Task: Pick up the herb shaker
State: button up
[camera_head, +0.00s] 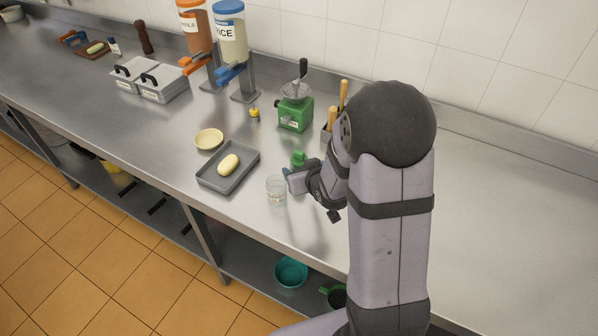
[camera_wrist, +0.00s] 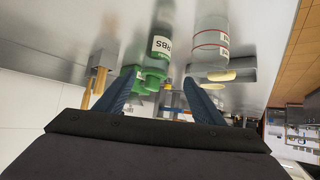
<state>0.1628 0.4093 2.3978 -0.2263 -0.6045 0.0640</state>
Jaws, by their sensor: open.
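The herb shaker (camera_wrist: 162,42) is a green container with a white label, partly readable as "RBS", standing on the steel counter in the wrist view. That view shows the scene upside down. In the head view, a green piece that looks like the shaker (camera_head: 298,158) shows just behind my gripper, its lower part hidden. My gripper (camera_head: 289,179) is low over the counter beside it. In the wrist view my gripper (camera_wrist: 158,98) is open, with two blue-grey fingers apart. The shaker appears beyond the fingertips, roughly in line with the gap, and nothing is seen held.
A clear glass (camera_head: 275,190) stands close left of my gripper. A grey tray (camera_head: 208,181) with a pale yellow oval item and a shallow bowl (camera_head: 209,139) lie further left. A green grinder (camera_head: 295,113) and a wooden-handled utensil holder (camera_head: 327,133) stand behind. The right counter is clear.

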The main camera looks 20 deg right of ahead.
aim_at(300, 161)
jog(key=w, duration=0.1)
jog(key=w+f+t+b, duration=0.2)
jog(key=shift+w+d+f, duration=0.1)
jog(key=shift+d+f, duration=0.05)
jog(key=shift+d, duration=0.15)
jog(key=shift+w+d+t, duration=0.15)
jog(key=shift+w+t, duration=0.2)
jog(key=shift+t, duration=0.05)
jog(key=shift+w, duration=0.1)
jog(key=shift+p+x, duration=0.3)
jog(key=shift+x, duration=0.65)
jog(key=shift+p+x, duration=0.75)
jog(key=shift+x, duration=0.1)
jog(key=shift+p+x, duration=0.75)
jog(key=shift+x, duration=1)
jog(key=c, duration=1.2)
